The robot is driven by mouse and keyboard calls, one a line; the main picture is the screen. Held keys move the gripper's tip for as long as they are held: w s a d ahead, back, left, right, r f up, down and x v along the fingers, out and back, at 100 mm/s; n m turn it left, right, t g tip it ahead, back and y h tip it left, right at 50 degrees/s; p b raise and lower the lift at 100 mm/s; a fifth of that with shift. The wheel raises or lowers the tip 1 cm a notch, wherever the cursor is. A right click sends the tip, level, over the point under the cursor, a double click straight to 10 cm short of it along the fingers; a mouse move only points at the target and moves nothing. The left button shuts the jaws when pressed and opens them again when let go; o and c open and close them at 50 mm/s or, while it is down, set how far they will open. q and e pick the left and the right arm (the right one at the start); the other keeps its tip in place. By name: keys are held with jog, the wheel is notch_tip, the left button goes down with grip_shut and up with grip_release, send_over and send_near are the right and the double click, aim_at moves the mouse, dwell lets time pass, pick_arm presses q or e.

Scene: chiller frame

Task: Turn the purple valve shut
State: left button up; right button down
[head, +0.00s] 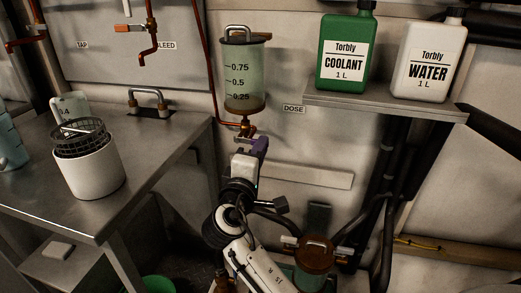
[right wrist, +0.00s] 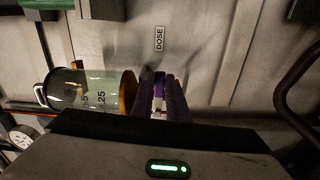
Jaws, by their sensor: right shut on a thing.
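The purple valve (head: 262,143) sits just under the dosing vessel (head: 245,85) on the back wall, by the DOSE label (head: 293,108). The vessel is clear with a copper-coloured bottom and level marks. My right gripper (head: 254,150) reaches up from below and is shut on the purple valve. In the right wrist view the valve (right wrist: 159,88) shows between the two ridged fingers (right wrist: 160,105), which hide much of it. Its exact handle angle is hard to tell. My left gripper is out of view.
A shelf (head: 390,100) with a green coolant bottle (head: 345,45) and a white water bottle (head: 428,55) is to the right. A steel bench (head: 165,150) with a white pot (head: 90,170) is at the left. A copper pipe (head: 207,70) runs beside the vessel.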

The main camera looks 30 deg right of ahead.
jog(key=c, duration=1.7)
grip_release()
jog(key=shift+f, duration=0.5)
jog(key=shift+c, duration=0.2)
jog(key=shift+r, duration=0.1)
jog(key=shift+r, duration=0.1)
notch_tip(320, 180, up, 10)
jog(key=p, duration=0.2)
jog(key=shift+p, duration=0.3)
jog(key=shift+c, duration=0.3)
